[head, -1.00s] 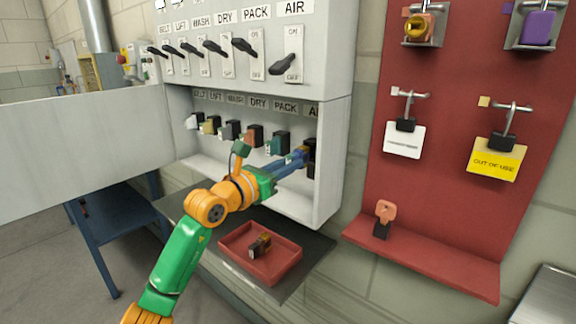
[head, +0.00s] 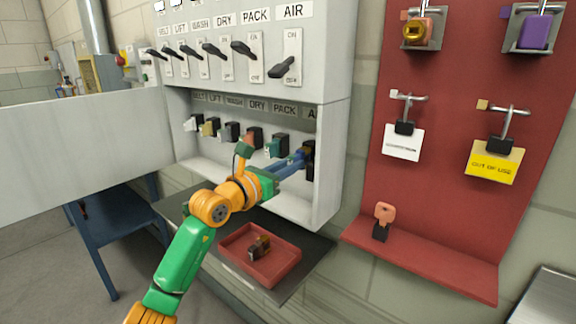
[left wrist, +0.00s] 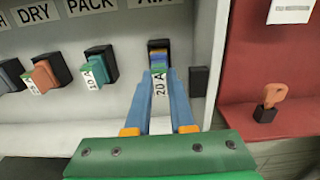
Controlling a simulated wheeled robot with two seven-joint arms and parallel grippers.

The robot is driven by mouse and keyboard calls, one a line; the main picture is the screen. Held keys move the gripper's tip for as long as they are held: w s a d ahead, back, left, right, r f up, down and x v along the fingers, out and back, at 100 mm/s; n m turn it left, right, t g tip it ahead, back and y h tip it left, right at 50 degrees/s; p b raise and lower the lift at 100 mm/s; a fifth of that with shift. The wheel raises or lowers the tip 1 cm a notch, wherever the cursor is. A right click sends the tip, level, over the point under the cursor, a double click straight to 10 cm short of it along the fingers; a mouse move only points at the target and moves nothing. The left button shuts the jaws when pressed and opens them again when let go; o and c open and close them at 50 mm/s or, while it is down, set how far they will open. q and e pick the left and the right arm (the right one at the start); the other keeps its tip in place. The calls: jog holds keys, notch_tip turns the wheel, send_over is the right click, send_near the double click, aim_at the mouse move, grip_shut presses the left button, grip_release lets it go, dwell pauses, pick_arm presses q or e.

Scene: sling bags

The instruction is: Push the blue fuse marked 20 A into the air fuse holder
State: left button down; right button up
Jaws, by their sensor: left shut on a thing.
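The blue fuse, with a white label reading 20 A (left wrist: 160,82), is at the air fuse holder (left wrist: 158,45), a black block at the right end of the row. The holder also shows in the head view (head: 309,165). My left gripper (head: 301,157) is shut on the fuse, with a blue finger on each side of it in the left wrist view (left wrist: 159,88). The fuse's far end meets the holder's opening; how deep it sits cannot be told. My right gripper is not in view.
Other fuses, such as the teal one marked 10 A (left wrist: 98,68), sit in holders to the left. The cabinet's side wall (head: 332,165) is close on the right. A red tray (head: 285,268) with a dark fuse (head: 259,249) stands below.

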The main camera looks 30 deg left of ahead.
pick_arm(q)
jog(key=shift+w+d+p, duration=0.1)
jog(key=shift+w+p, duration=0.6)
jog(key=shift+w, duration=0.65)
jog(key=shift+w, duration=0.15)
jog(key=c, duration=0.7)
grip_release()
jog(key=shift+s+f, duration=0.1)
jog(key=shift+s, duration=0.15)
jog(key=s+b, duration=0.3)
jog(key=s, duration=0.3)
jog(key=shift+s+a+b, duration=0.25)
jog(key=shift+s+b, duration=0.1)
jog(key=shift+s, duration=0.05)
